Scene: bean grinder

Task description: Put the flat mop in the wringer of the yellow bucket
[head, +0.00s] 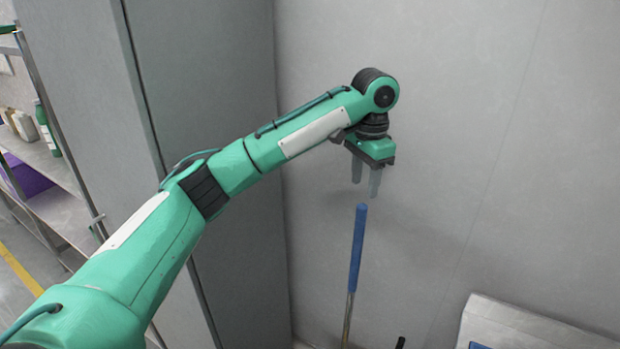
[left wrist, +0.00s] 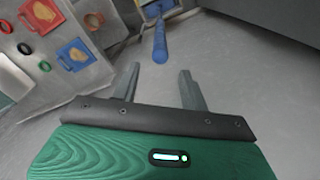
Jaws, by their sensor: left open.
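A long pole with a blue grip (head: 357,248) stands nearly upright close to the back wall; it looks like the mop's handle. Its lower end runs out of the head view, so the mop head is hidden. My left gripper (head: 366,188) is open and empty, fingers pointing down, just above the top of the blue grip and apart from it. In the left wrist view the blue grip (left wrist: 160,42) shows beyond the open fingers (left wrist: 158,88). The yellow bucket and its wringer are not in view. My right gripper is not in view.
A tall grey cabinet (head: 215,120) stands left of the pole. A shelf (head: 60,205) with bottles is at the far left. A grey panel with blue (head: 530,325) is at the lower right. A panel with coloured rings (left wrist: 60,45) shows in the left wrist view.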

